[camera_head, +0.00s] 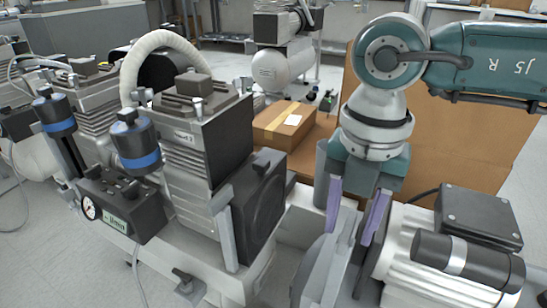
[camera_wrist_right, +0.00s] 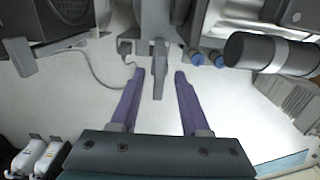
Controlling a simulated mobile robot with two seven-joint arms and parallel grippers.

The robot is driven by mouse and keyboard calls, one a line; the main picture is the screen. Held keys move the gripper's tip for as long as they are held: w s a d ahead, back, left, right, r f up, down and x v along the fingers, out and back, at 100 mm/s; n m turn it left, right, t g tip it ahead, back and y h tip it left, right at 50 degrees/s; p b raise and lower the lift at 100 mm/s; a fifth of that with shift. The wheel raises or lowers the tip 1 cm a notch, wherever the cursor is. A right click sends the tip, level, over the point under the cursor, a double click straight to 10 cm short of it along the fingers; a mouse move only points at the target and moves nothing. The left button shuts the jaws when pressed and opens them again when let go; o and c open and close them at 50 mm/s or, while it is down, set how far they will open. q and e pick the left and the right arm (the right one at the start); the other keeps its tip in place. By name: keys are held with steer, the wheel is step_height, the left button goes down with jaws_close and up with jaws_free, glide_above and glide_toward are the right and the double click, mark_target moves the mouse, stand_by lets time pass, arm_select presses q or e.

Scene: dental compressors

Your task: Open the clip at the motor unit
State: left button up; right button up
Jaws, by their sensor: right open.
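The motor unit (camera_head: 415,225) is at the lower right of the head view, a ribbed silver body with a black box and a black cylinder on it. Its cylinder also shows at the upper right of the wrist view (camera_wrist_right: 265,50). My right gripper (camera_head: 352,225) points down at the motor unit's left end, with its purple fingers apart. In the wrist view the right gripper (camera_wrist_right: 159,76) is open, and a narrow grey lever, which looks like the clip (camera_wrist_right: 159,72), stands between the fingertips with gaps on both sides. My left gripper is out of view.
A compressor (camera_head: 200,130) with a white hose and a pressure gauge (camera_head: 89,208) stands to the left of my right gripper. A cardboard box (camera_head: 284,124) lies behind, near a brown panel (camera_head: 450,140). A thin cable (camera_wrist_right: 90,68) runs left of the fingers in the wrist view.

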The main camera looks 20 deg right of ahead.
steer(key=shift+c, duration=0.3)
jaws_close()
stand_by(0.3)
